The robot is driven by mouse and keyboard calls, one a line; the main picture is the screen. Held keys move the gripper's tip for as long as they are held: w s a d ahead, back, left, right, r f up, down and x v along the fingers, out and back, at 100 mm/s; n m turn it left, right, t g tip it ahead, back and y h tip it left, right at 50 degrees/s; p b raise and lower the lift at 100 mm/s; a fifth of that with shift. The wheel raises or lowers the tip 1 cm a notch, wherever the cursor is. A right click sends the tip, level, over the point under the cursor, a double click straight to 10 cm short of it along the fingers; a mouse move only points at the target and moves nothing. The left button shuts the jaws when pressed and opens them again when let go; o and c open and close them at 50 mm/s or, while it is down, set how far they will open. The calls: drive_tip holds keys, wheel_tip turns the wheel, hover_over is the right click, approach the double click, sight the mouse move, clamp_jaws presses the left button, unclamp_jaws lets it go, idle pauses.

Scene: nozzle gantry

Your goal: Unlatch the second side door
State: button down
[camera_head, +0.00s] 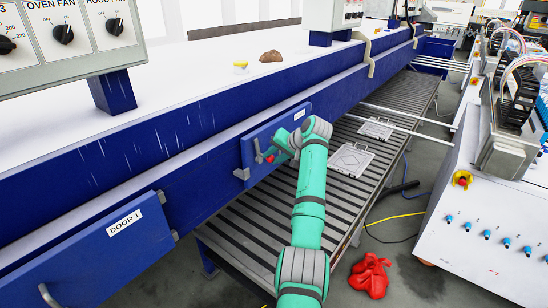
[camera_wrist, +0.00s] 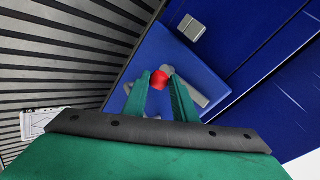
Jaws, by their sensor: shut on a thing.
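The second side door (camera_head: 290,122) is a blue panel in the side of the long blue machine, with a small white label too small to read. It appears to lie flat along the machine's side. The wrist view also shows its blue panel (camera_wrist: 205,66). A grey handle (camera_head: 257,151) shows at its left part, beside my gripper. My gripper (camera_head: 271,157) is at the door's face. In the wrist view its two green fingers (camera_wrist: 159,88) are shut on a red knob (camera_wrist: 158,80). Grey metal shows just behind the knob, partly hidden by the fingers.
A blue door labelled DOOR 1 (camera_head: 85,262) is at the lower left. A slatted roller conveyor (camera_head: 240,230) runs under my arm with grey plates (camera_head: 351,160) on it. A white machine (camera_head: 480,215) stands right. A red cloth-like object (camera_head: 370,275) lies on the floor.

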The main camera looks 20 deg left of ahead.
drive_tip(key=shift+w+d+f, duration=0.1)
drive_tip(key=shift+w, duration=0.05)
drive_tip(key=c, duration=1.5)
unclamp_jaws()
drive_tip(key=shift+f, duration=0.1)
drive_tip(key=v, duration=1)
drive_tip(key=shift+d+r, duration=0.1)
drive_tip(key=shift+r, duration=0.25)
